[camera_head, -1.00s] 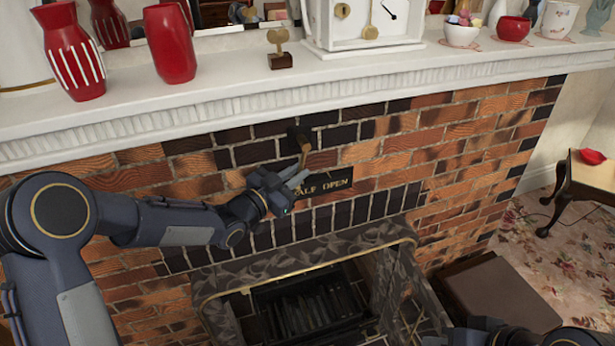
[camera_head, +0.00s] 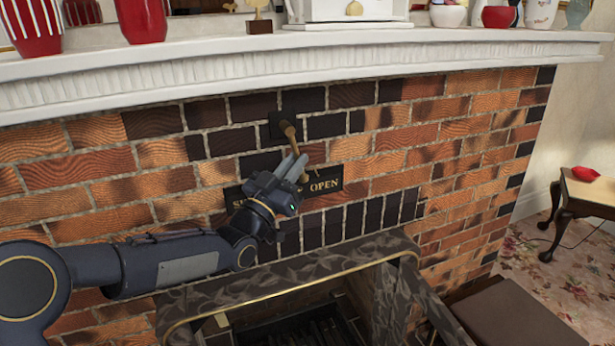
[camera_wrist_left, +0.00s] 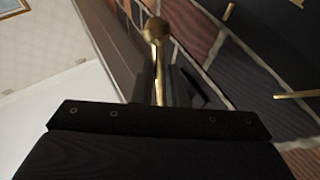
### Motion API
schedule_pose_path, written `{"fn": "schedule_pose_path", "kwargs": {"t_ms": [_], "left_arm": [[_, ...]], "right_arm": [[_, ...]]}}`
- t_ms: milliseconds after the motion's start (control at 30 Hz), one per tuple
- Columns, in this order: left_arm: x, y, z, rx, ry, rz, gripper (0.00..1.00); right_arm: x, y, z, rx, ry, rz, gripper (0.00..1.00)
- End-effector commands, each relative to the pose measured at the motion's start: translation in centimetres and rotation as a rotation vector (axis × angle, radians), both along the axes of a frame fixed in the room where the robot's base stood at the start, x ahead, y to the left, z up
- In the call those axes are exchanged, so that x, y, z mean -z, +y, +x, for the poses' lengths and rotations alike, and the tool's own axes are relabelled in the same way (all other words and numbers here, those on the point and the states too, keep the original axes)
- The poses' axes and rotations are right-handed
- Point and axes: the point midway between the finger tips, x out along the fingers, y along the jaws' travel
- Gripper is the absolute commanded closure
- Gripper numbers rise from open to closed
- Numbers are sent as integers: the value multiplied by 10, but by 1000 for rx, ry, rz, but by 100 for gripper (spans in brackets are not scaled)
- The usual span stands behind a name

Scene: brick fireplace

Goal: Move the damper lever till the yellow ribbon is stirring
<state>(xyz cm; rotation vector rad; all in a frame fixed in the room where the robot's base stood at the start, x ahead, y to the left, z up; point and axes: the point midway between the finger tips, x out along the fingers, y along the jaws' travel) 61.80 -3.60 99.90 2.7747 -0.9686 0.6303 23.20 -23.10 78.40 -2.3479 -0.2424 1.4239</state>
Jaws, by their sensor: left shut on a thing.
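The damper lever (camera_head: 290,134) is a brass-coloured rod hanging from a dark mount on the brick wall, leaning down and to the right. My left gripper (camera_head: 296,167) is shut on its lower part, in front of the dark lettered plate (camera_head: 326,182). "OPEN" reads at the plate's right end; the gripper hides the middle lettering. In the left wrist view, the lever (camera_wrist_left: 157,62) with its round brass end stands between the fingers of my left gripper (camera_wrist_left: 163,88). I cannot make out a yellow ribbon. My right gripper is not in view.
The white mantel (camera_head: 300,62) juts out above the lever and carries red vases (camera_head: 142,20) and a white clock (camera_head: 340,10). Below is the firebox with its patterned surround (camera_head: 320,262). A small table (camera_head: 585,190) stands at the right.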

Motion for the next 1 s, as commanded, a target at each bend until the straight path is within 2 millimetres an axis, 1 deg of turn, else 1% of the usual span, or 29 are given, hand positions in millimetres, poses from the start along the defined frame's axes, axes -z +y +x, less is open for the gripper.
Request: {"fn": "schedule_pose_path", "kwargs": {"t_ms": [33,400,433,567,600,867,1000], "left_arm": [[3,5,4,-14,1,-3,100],[2,4,4,-12,2,-6,100],[2,4,4,-12,2,-6,86],[2,3,3,-9,2,-6,69],[2,3,3,-8,2,-6,67],[2,2,1,-5,2,-7,67],[8,10,-9,-4,2,-6,67]], "right_arm": [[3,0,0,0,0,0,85],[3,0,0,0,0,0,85],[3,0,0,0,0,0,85],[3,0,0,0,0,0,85],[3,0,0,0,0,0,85],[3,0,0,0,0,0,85],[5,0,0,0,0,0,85]]}}
